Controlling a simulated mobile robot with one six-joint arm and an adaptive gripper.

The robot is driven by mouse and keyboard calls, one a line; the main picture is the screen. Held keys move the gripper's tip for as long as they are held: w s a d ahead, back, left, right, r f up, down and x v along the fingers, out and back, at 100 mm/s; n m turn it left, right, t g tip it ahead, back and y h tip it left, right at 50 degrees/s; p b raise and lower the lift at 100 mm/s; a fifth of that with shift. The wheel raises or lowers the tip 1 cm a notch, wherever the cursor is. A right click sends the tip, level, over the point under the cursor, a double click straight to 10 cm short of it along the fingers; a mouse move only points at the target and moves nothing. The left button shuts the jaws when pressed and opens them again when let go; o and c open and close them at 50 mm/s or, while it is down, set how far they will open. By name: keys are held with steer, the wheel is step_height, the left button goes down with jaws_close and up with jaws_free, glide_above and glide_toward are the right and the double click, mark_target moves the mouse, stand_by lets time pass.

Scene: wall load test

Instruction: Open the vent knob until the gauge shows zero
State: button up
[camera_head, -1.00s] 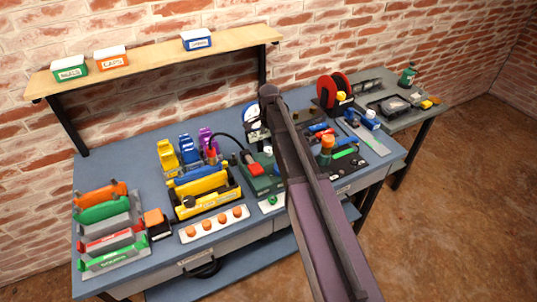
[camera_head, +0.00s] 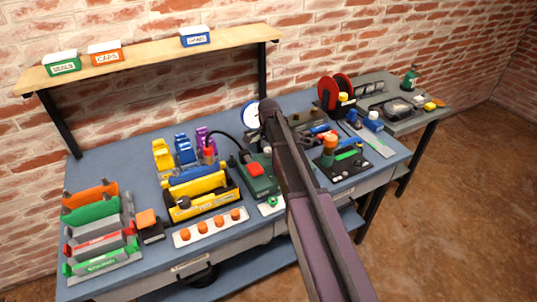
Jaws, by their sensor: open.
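A round white-faced gauge (camera_head: 250,115) stands at the back of the bench, partly covered by my arm; its needle is too small to read. In front of it is a green unit (camera_head: 262,183) with a red top part (camera_head: 255,169) and a black hose. A small green knob (camera_head: 272,202) sits on a white plate at the bench's front edge; I cannot tell whether it is the vent knob. My gripper (camera_head: 309,139) seems to be the dark shape just right of my arm link, open, mostly hidden, over the bench right of the green unit. I see no contact with a knob.
A yellow toolbox (camera_head: 201,203), a white strip with orange knobs (camera_head: 211,227) and coloured racks fill the left. An orange-topped green post (camera_head: 329,150) and red reels (camera_head: 334,91) stand right.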

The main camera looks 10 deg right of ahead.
steer(key=shift+f, duration=0.25)
steer(key=shift+c, duration=0.3)
steer(key=c, duration=1.1)
